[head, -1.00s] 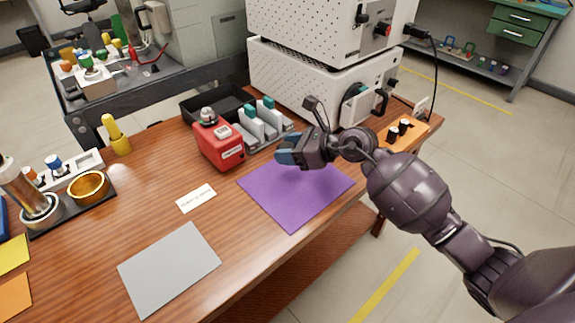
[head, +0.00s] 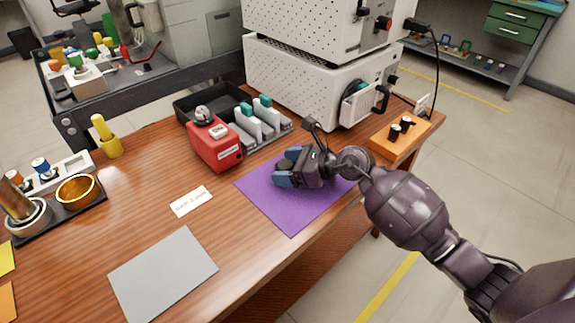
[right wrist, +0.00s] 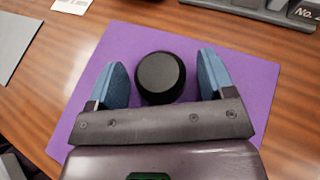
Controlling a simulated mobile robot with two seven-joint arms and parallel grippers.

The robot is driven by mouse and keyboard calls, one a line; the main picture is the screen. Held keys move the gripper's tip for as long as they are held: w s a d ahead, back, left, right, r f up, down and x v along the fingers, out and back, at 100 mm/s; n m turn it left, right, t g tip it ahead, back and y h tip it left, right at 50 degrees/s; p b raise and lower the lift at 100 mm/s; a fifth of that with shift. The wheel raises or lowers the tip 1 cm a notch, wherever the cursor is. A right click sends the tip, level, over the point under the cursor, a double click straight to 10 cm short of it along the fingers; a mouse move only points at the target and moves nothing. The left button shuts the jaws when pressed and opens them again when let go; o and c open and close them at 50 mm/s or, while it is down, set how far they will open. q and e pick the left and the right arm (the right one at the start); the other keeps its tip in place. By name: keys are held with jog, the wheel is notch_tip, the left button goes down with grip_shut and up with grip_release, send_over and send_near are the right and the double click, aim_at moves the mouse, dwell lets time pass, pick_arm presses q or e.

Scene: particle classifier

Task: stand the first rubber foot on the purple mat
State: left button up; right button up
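The purple mat (head: 292,217) lies flat on the wooden table; it also fills much of the right wrist view (right wrist: 255,120). In that view a black round rubber foot (right wrist: 160,78) stands on the mat between the blue fingers of my right gripper (right wrist: 162,80). Purple shows between the foot and each finger, so the gripper is open around it. In the head view my right gripper (head: 283,168) is low over the mat and the foot is hidden. Two more black rubber feet (head: 394,132) (head: 407,122) stand on the orange block (head: 385,150). My left gripper is out of view.
A red box (head: 213,146) and a dark rack with grey and teal pieces (head: 250,127) stand behind the mat. The white perforated machine (head: 310,85) is at the back. A white label (head: 190,201) and a grey mat (head: 165,275) lie to the left.

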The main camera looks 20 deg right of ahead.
jog(key=shift+r, duration=0.3)
jog(key=shift+s+d+r, duration=0.1)
jog(key=shift+s+d, duration=0.1)
jog(key=shift+d, duration=0.1)
jog(key=p+v, duration=0.2)
jog(key=v, duration=0.8)
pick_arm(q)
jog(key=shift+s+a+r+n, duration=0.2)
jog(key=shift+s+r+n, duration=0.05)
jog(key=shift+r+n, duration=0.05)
pick_arm(e)
jog(key=shift+s+d+r, duration=0.15)
jog(key=shift+s+d, duration=0.25)
jog(key=shift+s, duration=0.05)
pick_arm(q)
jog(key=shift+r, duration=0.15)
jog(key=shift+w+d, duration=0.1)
